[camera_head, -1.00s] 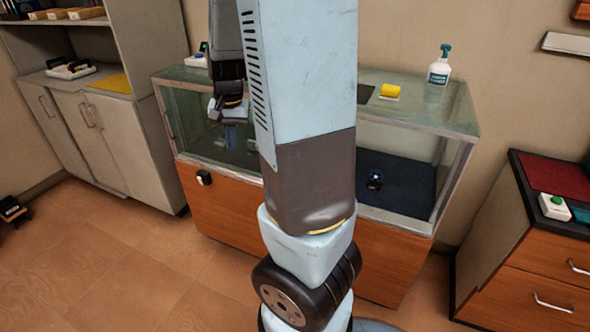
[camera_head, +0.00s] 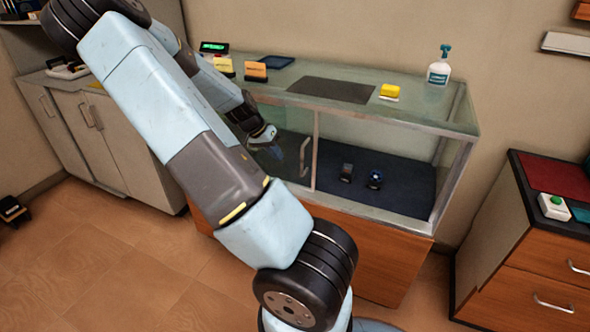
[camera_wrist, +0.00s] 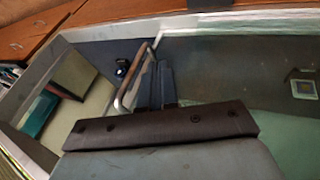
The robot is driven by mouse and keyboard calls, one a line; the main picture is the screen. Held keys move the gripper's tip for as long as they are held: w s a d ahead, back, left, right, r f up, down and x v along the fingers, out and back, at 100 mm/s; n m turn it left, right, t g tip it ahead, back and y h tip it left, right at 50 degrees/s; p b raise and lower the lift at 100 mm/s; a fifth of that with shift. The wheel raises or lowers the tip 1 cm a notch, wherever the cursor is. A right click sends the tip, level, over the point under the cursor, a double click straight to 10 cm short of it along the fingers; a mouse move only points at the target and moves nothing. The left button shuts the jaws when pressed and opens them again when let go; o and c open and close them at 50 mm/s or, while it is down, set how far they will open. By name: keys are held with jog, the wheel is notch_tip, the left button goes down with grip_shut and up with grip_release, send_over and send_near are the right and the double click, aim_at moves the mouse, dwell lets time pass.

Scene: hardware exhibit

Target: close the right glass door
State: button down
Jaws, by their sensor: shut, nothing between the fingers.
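The glass display case (camera_head: 452,128) stands against the back wall. A pale upright edge and a vertical handle (camera_head: 305,157) show near the middle of its front; I take these as part of the right glass door (camera_head: 296,125). The front right of the case looks uncovered, so the door seems to stand to the left. My gripper (camera_head: 275,152) is shut and empty, pointing down at the case front just left of the handle. In the wrist view the fingers (camera_wrist: 161,72) are close beside the curved metal handle (camera_wrist: 130,82); I cannot tell whether they touch.
Two watches (camera_head: 375,179) sit on the dark mat (camera_head: 410,190) inside the case. A pump bottle (camera_head: 438,70), a yellow item (camera_head: 390,91) and a dark mat (camera_head: 330,89) lie on top. A drawer cabinet (camera_head: 530,240) stands at the right.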

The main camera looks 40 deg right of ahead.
aim_at(296, 168)
jog(key=shift+h, duration=0.5)
jog(key=x, duration=0.3)
jog(key=d+x, duration=0.1)
jog(key=x, duration=0.7)
jog(key=shift+d+r, duration=0.2)
jog(key=shift+r, duration=0.1)
